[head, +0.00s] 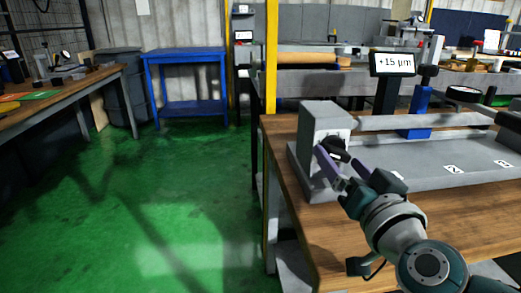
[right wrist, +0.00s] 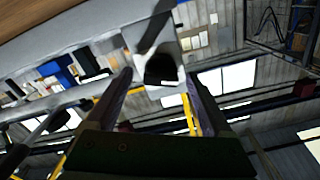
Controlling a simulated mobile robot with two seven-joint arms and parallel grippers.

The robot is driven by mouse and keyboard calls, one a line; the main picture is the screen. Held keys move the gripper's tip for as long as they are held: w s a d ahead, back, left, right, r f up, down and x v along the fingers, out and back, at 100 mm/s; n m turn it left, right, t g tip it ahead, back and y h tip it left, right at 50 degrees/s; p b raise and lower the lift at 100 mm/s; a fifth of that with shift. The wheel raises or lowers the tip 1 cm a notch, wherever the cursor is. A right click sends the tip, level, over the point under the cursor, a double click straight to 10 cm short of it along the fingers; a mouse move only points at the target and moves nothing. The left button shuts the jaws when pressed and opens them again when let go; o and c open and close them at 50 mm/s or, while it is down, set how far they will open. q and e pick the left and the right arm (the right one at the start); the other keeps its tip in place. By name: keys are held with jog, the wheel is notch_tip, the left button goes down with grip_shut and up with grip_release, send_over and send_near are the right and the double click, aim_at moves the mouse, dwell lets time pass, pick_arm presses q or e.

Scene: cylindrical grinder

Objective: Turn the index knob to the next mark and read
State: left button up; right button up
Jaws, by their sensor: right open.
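The index knob (head: 339,146) is black and sits on the face of a grey block (head: 322,122) at the left end of the grinder bed. My right gripper (head: 334,155) is open, its two purple fingers on either side of the knob. In the right wrist view the dark knob (right wrist: 161,69) shows between and beyond the open fingertips (right wrist: 158,76); I cannot tell whether they touch it. The knob's pointer and marks are too small to read. My left gripper is out of view.
A grey bed (head: 400,162) with labels, one reading "2" (head: 453,169), lies on the wooden bench (head: 285,155). A blue post (head: 416,110) and a long grey bar (head: 440,121) stand behind my right gripper. The green floor (head: 170,190) at left is clear.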

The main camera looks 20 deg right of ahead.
jog(key=shift+x, duration=0.95)
jog(key=shift+c, duration=0.2)
jog(key=shift+a, duration=0.1)
jog(key=c, duration=1.3)
